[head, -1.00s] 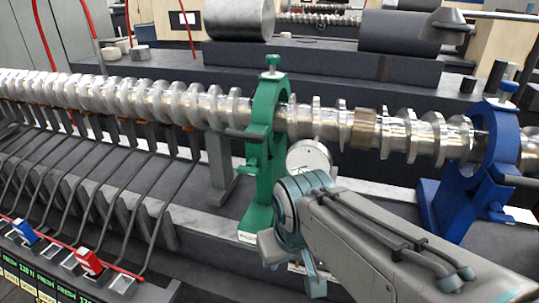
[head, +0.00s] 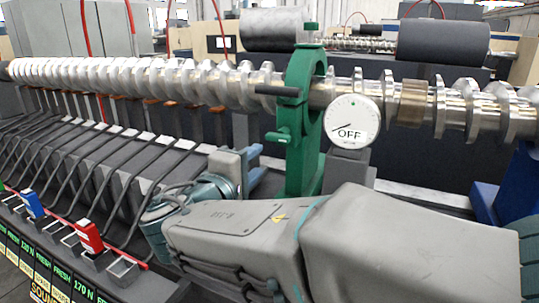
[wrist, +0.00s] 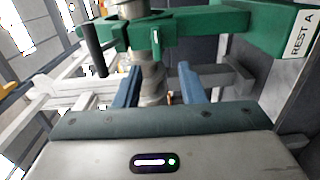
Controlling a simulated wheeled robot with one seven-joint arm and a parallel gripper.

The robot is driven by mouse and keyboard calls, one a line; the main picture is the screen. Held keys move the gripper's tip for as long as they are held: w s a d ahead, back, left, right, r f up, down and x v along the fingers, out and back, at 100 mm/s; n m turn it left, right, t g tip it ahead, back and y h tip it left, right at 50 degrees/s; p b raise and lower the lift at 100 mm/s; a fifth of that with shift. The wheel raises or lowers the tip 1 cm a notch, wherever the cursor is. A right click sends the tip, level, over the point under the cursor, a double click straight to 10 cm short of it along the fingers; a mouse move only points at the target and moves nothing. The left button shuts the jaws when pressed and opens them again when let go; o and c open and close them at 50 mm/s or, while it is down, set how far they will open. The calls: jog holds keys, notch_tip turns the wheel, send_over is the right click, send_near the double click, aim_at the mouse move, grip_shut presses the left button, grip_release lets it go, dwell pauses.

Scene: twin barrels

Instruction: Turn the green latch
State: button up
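The green rest (head: 302,150) is an upright ring-shaped stand around the silver shaft (head: 150,85). A dark lever, likely the latch handle (head: 278,91), sticks out to its left near shaft height. A small green knob (head: 283,137) sits lower on the same side. In the wrist view the green rest (wrist: 190,25) crosses the top, labelled "REST A", with the dark lever (wrist: 94,50) at upper left. My gripper (head: 252,167) is low and left of the rest. Its blue fingers (wrist: 160,85) are apart with nothing held between them; neither visibly touches the lever.
A round gauge reading "OFF" (head: 352,121) stands just right of the rest. A blue rest (head: 515,190) is at the right edge. Several dark bent rods (head: 110,150) line the left, with red and blue switches (head: 88,235) in front.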

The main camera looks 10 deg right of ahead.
aim_at(276, 139)
jog(key=x, duration=0.9)
jog(key=p+x, duration=0.1)
jog(key=x, duration=0.3)
jog(key=shift+w+a+r, duration=0.15)
jog(key=shift+w+r, duration=0.1)
jog(key=shift+w, duration=0.3)
jog(key=c, duration=0.8)
